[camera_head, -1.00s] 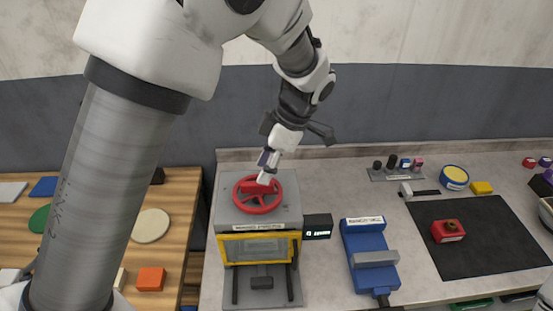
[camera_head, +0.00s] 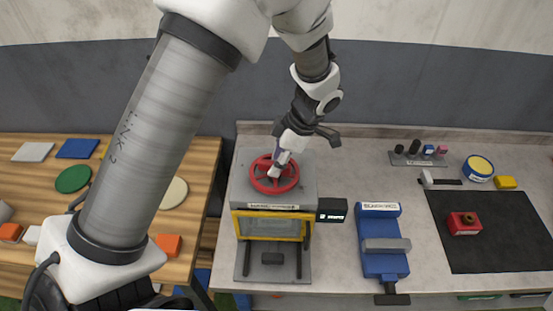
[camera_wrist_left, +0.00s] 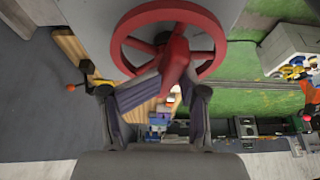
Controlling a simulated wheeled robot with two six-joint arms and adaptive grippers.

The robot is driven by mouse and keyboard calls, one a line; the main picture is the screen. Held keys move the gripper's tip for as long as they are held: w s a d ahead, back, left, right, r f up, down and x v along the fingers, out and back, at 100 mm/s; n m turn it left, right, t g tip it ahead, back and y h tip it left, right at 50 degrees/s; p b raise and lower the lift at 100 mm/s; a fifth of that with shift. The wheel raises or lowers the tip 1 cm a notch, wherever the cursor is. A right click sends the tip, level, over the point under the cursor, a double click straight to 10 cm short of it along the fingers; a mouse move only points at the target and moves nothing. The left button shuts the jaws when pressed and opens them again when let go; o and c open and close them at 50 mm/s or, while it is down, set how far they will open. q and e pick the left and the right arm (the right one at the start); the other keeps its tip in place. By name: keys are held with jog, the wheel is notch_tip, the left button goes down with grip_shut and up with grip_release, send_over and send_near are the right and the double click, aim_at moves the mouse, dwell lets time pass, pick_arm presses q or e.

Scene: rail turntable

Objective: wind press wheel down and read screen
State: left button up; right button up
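The press (camera_head: 245,186) is a grey box with a yellow-framed window, standing on the grey bench. Its red wheel (camera_head: 255,183) lies flat on top and also shows in the left wrist view (camera_wrist_left: 207,22). The small dark screen (camera_head: 332,216) at the press's right side carries light text too small to read. My left gripper (camera_head: 275,171) reaches down onto the wheel from above. In the left wrist view its fingers (camera_wrist_left: 170,82) close in around the wheel's red handle (camera_wrist_left: 176,60), which fills the gap between them; the far contact is partly hidden. My right gripper is out of view.
A blue vise (camera_head: 379,225) stands right of the press. A black mat (camera_head: 500,245) with a red block (camera_head: 463,223) lies farther right. A small rack (camera_head: 418,159) stands behind. A wooden table (camera_head: 200,185) with coloured pieces is at left, across a gap.

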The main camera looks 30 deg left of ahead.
pick_arm(q)
jog(key=shift+s+d, duration=0.15)
jog(key=shift+s, duration=0.15)
jog(key=shift+f, duration=0.1)
